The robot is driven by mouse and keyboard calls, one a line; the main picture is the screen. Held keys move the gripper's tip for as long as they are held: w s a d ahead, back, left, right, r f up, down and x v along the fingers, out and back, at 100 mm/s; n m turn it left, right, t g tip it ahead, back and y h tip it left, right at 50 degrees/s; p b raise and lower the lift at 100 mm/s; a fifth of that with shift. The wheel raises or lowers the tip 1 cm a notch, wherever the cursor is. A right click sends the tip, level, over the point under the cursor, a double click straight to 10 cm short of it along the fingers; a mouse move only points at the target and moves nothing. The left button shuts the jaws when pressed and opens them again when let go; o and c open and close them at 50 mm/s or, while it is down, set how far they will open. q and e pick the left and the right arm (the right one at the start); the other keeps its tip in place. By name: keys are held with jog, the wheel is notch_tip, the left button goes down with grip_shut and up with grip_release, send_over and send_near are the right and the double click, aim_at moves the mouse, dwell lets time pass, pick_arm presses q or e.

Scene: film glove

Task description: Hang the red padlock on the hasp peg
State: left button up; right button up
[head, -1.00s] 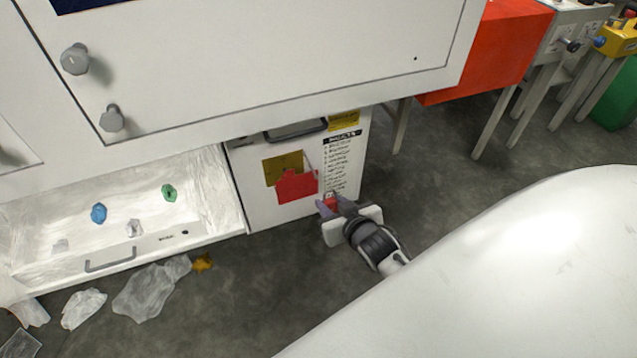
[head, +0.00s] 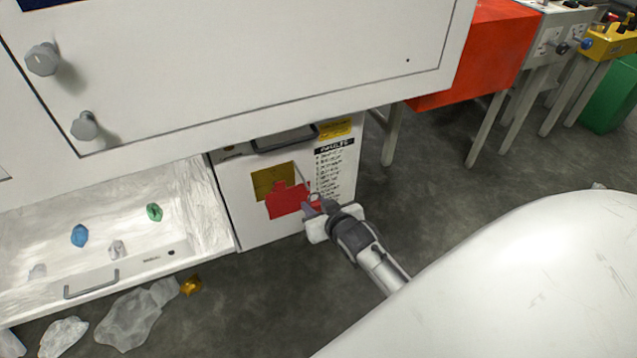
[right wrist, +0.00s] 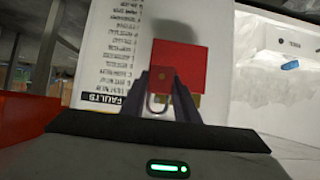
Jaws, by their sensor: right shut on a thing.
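My right gripper (head: 316,206) is shut on the small red padlock (right wrist: 161,79), in front of the lower white cabinet panel (head: 228,195). In the right wrist view the padlock body is between the fingers, its metal shackle (right wrist: 155,106) pointing toward the bottom of the picture. My left gripper is out of view.
A printed faults list (head: 328,172) is right of the plate. A dark handle (head: 284,138) is above it. An open white drawer (head: 120,215) with small coloured lumps is at left. Crumpled plastic (head: 130,318) lies on the floor. A red cabinet (head: 470,55) stands at right.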

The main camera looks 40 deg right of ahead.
aim_at(303, 189)
jog(key=shift+w+d+f+b, duration=0.1)
jog(key=shift+w+d+b, duration=0.1)
jog(key=shift+w+b, duration=0.4)
jog(key=shift+w+d+f+b, duration=0.15)
jog(key=shift+w+b, duration=0.25)
jog(key=shift+w, duration=0.55)
jog(key=shift+w+d+b, duration=0.25)
jog(key=shift+w+b, duration=0.45)
jog(key=shift+b, duration=0.2)
jog(key=shift+w+d+f, duration=0.1)
jog(key=shift+w+f, duration=0.05)
jog(key=shift+w, duration=0.3)
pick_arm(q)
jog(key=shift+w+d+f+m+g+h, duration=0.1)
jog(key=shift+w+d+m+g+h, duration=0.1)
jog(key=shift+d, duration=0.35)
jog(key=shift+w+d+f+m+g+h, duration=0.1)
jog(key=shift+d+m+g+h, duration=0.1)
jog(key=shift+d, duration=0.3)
pick_arm(e)
jog(key=shift+w, duration=0.1)
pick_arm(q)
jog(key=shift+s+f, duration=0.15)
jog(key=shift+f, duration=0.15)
pick_arm(e)
jog(key=shift+w, duration=0.1)
jog(key=o, duration=1.2)
jog(key=shift+d, duration=0.1)
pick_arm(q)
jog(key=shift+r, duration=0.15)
